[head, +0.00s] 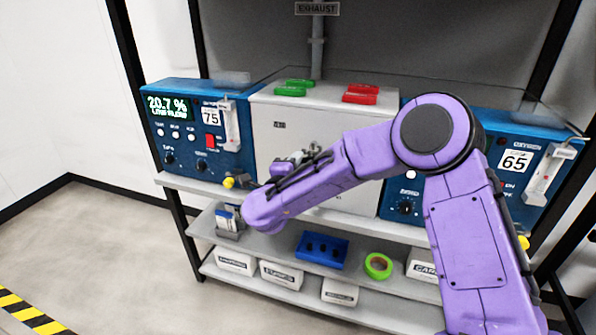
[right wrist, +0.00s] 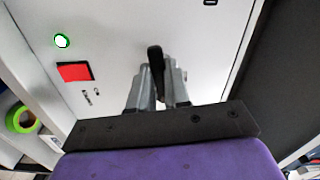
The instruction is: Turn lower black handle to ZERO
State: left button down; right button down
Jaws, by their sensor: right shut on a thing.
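A black handle (right wrist: 155,58) stands out from the white cabinet front in the right wrist view. My right gripper (right wrist: 157,85) is shut on it, with one grey finger on each side. In the head view my purple right arm crosses the white cabinet (head: 275,120), and the right gripper (head: 300,158) is at the cabinet's front face. The arm hides much of that front, and I cannot make out the handle there. No ZERO mark is readable in either view. My left gripper is not in view.
A green lamp (right wrist: 62,41) and red square (right wrist: 75,71) are on the panel. The shelves below hold a blue tray (head: 318,263), green tape (head: 378,266) and white boxes (head: 282,274).

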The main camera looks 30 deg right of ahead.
jog(key=shift+r+m+b, duration=0.1)
jog(key=shift+m+b, duration=0.4)
jog(key=shift+m, duration=0.4)
jog(key=c, duration=1.1)
grip_release()
jog(key=shift+r, duration=0.1)
jog(key=b+v, duration=0.1)
jog(key=v, duration=0.9)
jog(key=shift+s+a, duration=0.15)
jog(key=shift+a, duration=0.15)
